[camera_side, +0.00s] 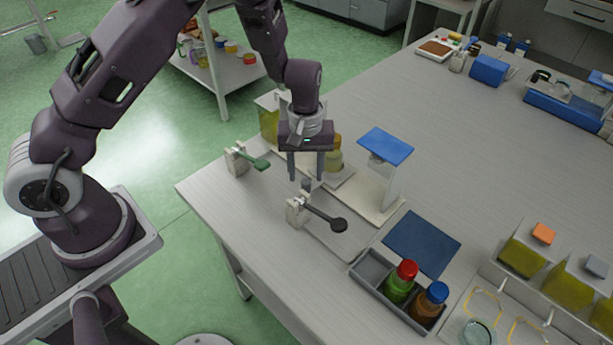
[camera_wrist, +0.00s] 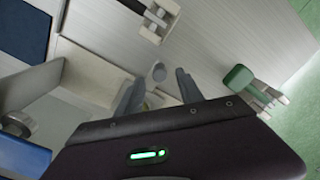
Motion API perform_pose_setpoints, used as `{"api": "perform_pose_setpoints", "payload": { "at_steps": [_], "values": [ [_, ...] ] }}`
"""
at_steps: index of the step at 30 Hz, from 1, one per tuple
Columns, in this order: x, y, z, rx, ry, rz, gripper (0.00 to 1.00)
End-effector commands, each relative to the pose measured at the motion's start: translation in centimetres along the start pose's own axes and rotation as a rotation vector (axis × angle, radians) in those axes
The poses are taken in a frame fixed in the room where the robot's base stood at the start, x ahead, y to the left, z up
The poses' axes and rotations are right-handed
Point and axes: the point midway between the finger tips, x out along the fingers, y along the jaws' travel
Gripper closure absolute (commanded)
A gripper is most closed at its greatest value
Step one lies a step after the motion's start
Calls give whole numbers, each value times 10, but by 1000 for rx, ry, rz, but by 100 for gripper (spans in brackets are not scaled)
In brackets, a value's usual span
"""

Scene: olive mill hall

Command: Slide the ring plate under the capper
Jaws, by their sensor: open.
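The capper has a blue top (camera_side: 385,146) on a pale post (camera_side: 394,188), with a pale base (camera_side: 378,212) below. Its blue top also shows at the lower left of the wrist view (camera_wrist: 22,158), with a round grey head (camera_wrist: 18,122). A pale plate (camera_side: 341,181) lies left of the post, carrying a yellowish bottle (camera_side: 334,158) partly hidden by my gripper; its ring cannot be made out. My gripper (camera_side: 306,179) is open, pointing down over a small grey knob (camera_side: 307,185). The knob (camera_wrist: 158,72) shows just beyond my fingertips (camera_wrist: 160,80) in the wrist view.
A green-handled clamp (camera_side: 256,163) stands left and a black-handled one (camera_side: 326,216) in front. A dark blue mat (camera_side: 422,243) and a grey tray (camera_side: 372,270) with two capped bottles lie front right.

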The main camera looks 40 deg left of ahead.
Motion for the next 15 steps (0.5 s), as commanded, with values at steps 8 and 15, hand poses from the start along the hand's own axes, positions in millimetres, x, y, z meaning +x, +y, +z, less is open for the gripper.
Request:
{"api": "perform_pose_setpoints", "payload": {
  "at_steps": [8, 15],
  "values": [
    [26, 0, 0, 1, -1, 0, 56],
    [25, 0, 0, 2, 0, 1, 70]
  ]
}}
